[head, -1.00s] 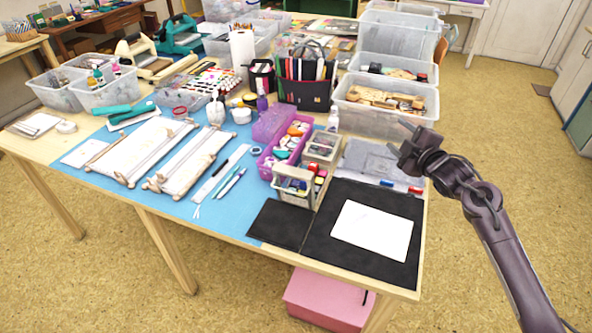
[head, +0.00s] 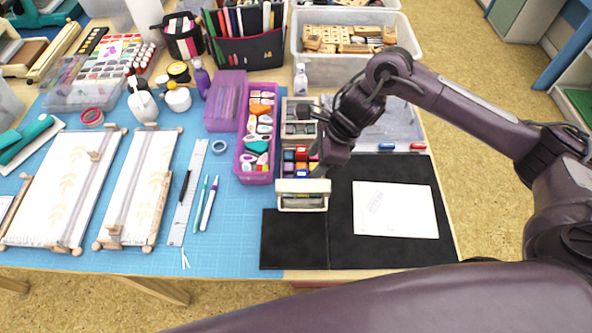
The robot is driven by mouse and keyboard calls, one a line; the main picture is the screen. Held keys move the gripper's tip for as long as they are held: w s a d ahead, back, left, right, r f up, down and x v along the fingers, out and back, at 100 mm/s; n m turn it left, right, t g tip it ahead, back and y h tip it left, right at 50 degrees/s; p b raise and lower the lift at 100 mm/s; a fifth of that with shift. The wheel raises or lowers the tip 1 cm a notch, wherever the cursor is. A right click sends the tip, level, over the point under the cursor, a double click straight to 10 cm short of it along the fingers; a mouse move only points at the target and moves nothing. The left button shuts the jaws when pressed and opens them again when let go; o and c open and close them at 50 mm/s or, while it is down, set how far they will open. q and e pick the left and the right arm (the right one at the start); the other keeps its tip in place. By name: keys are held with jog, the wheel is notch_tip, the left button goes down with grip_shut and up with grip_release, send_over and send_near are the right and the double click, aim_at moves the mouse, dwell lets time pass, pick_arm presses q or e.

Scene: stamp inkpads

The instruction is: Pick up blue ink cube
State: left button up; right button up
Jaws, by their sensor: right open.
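A small beige caddy (head: 302,186) with a handle stands on the table and holds several small ink cubes in red, purple, orange and dark colours. A blue ink cube (head: 301,154) appears to sit among them, small and hard to separate from its neighbours. My right gripper (head: 322,152) is open and low over the right side of the caddy, pointing down at the cubes. It hides some of the cubes on that side. I cannot tell if it touches any cube. My left gripper is not in view.
A pink-purple tray (head: 240,171) of stamps stands just left of the caddy. Black mats (head: 344,245) with a white card (head: 395,209) lie in front and to the right. A clear bin (head: 330,69) of wooden stamps stands behind. The blue mat has free room at the left front.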

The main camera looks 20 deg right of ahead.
aim_at(302, 174)
jog(key=p+x, duration=0.1)
jog(key=x, duration=0.2)
jog(key=shift+a+f, duration=0.3)
jog(key=shift+a, duration=0.05)
jog(key=shift+w+a+f, duration=0.25)
jog(key=shift+a+f, duration=0.05)
jog(key=shift+f, duration=0.45)
jog(key=c, duration=0.5)
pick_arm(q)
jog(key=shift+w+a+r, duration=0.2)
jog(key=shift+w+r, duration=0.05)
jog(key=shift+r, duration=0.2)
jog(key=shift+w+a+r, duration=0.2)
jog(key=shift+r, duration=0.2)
pick_arm(e)
jog(key=c, duration=0.6)
jog(key=shift+o, duration=0.2)
